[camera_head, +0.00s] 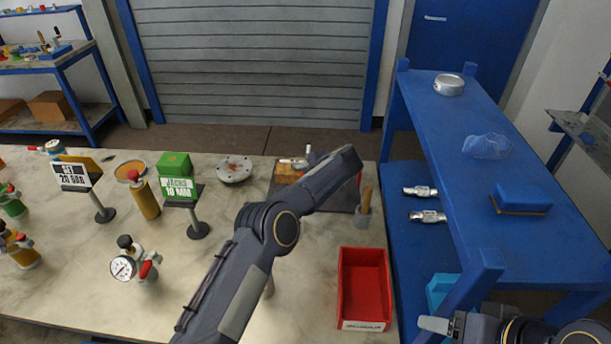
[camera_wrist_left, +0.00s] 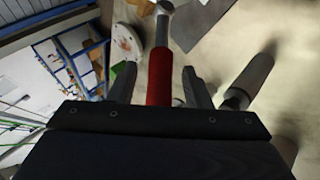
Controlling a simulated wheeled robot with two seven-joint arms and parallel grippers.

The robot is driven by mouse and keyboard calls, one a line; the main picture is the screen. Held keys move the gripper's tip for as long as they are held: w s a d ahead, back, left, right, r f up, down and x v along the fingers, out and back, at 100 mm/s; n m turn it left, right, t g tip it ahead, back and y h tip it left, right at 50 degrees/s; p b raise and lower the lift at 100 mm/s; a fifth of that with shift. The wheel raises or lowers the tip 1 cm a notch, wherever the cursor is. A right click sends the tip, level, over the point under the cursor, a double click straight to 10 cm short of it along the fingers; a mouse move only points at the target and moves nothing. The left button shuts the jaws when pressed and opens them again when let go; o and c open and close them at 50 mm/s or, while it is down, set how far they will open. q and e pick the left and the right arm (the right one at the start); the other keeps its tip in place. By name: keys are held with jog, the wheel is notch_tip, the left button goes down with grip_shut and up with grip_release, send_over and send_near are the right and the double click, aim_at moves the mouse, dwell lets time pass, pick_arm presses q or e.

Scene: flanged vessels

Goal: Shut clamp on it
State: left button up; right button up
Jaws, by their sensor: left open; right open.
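My left gripper (camera_wrist_left: 158,74) is open, with one finger on each side of a red handle (camera_wrist_left: 160,78) in the left wrist view. The handle continues into a grey rod with a rounded end at the top. I cannot tell whether the fingers touch the handle or which part it belongs to. My right gripper (camera_head: 440,325) is open and empty at the bottom right.
A grey cylinder (camera_wrist_left: 250,80) stands right of the left gripper. A red tray (camera_head: 348,275) sits at the bench's right end. A pressure gauge (camera_head: 123,268), sign stands and vessels occupy the left. Two silver fittings (camera_head: 420,191) lie on the blue shelf.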

pick_arm(q)
jog(key=b+v, duration=0.2)
jog(key=v, duration=0.5)
jog(key=shift+s+d+r, duration=0.15)
jog(key=shift+d+r, duration=0.1)
